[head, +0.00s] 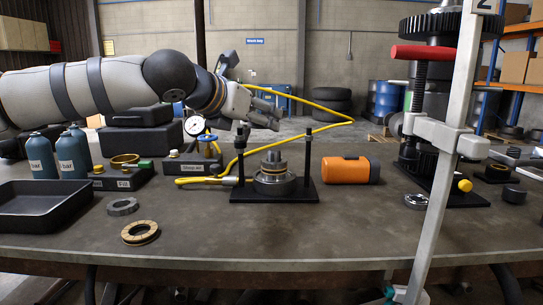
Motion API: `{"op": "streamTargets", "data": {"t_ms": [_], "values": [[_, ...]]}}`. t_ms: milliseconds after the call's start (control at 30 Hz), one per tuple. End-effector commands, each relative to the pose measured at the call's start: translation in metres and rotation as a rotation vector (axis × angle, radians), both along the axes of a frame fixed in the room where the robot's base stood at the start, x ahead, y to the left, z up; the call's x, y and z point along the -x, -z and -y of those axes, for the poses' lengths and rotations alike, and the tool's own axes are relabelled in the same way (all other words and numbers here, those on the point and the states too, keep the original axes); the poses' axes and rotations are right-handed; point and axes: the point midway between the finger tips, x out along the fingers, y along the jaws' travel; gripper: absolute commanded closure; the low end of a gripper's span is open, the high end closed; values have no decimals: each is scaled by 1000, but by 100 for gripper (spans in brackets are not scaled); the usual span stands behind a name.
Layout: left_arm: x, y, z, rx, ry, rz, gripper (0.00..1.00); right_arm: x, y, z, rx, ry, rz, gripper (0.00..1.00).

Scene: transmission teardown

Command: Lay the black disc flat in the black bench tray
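The black bench tray (38,222) is at the left front of the bench and is empty. A small, thick black disc (514,194) lies at the far right of the bench. A dark round part (274,184) with metal rings stacked on it sits on the black press plate in the middle; I cannot tell which of these is the task's disc. My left gripper (277,116) hangs in the air above and behind that stack. Its fingers look apart, with nothing visible between them. My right gripper is out of view.
A tan ring (140,232) and a grey ring (123,207) lie right of the tray. Teal bottles (73,153) stand behind it. An orange cylinder (350,170) lies right of the stack. The front middle is clear.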

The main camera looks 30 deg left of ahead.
Motion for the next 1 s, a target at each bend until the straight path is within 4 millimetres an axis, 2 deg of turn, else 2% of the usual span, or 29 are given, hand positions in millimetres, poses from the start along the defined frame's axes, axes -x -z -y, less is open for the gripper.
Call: {"op": "streamTargets", "data": {"t_ms": [133,233,367,467,533,600,833,867,900,933,1000], "values": [[-44,30,-10,-2,1,-9,79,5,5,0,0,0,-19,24],[-60,54,-14,0,1,-13,79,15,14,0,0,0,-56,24],[-70,64,-16,-1,3,-8,79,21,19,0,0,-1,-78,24],[-84,85,-20,0,1,-13,79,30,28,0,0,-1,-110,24],[-84,96,-20,1,3,-10,78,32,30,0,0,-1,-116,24],[-83,103,-20,2,4,-6,90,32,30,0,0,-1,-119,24],[-82,101,-20,0,3,2,90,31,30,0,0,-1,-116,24],[-82,102,-20,0,2,1,38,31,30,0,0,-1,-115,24],[-82,102,-20,0,2,1,29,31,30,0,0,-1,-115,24],[-82,101,-20,0,2,1,25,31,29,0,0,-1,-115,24],[-82,101,-20,0,2,2,25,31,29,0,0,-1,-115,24]]}}
